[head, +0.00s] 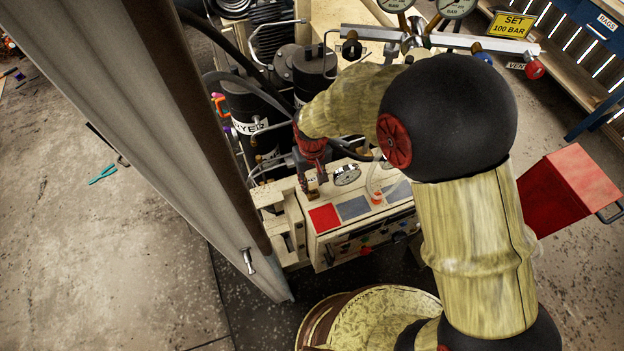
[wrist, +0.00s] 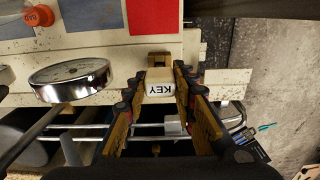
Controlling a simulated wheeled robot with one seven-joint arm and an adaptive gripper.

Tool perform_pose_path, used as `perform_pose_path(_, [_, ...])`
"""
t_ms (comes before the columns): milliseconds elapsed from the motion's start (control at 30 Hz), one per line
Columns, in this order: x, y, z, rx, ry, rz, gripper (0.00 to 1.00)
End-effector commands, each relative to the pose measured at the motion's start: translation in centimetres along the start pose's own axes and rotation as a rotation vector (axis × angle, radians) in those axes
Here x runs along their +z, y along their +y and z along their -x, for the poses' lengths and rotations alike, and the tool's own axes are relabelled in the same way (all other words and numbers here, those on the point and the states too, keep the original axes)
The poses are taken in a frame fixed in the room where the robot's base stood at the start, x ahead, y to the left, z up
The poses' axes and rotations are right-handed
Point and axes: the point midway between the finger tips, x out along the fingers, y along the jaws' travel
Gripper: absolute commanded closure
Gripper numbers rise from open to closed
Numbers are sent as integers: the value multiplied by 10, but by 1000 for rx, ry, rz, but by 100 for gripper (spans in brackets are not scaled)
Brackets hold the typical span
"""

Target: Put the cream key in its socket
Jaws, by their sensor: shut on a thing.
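The cream key (wrist: 158,89), a pale block with the word KEY upside down on it, is between the two fingers of my gripper (wrist: 159,76) in the wrist view. My gripper is shut on it. A small brass-coloured piece (wrist: 158,58) shows just past the key, by the edge of the cream panel; I cannot tell whether it is part of the key or of the socket. In the head view my gripper (head: 313,185) points down at the left rear edge of the cream control box (head: 325,252). The key is not clear there, and I cannot identify the socket.
Red (wrist: 153,16) and blue (wrist: 90,15) panel patches lie close by. A round gauge (wrist: 70,80) stands left of my gripper in the wrist view. Pipes and dark cylinders (head: 250,115) crowd behind the box. A grey post (head: 165,140) rises at left.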

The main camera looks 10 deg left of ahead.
Motion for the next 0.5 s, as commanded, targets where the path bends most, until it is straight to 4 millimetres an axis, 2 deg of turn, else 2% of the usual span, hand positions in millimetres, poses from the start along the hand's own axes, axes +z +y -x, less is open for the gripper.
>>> perform_pose_path(500, [0, 0, -7, 0, 0, 0, 99])
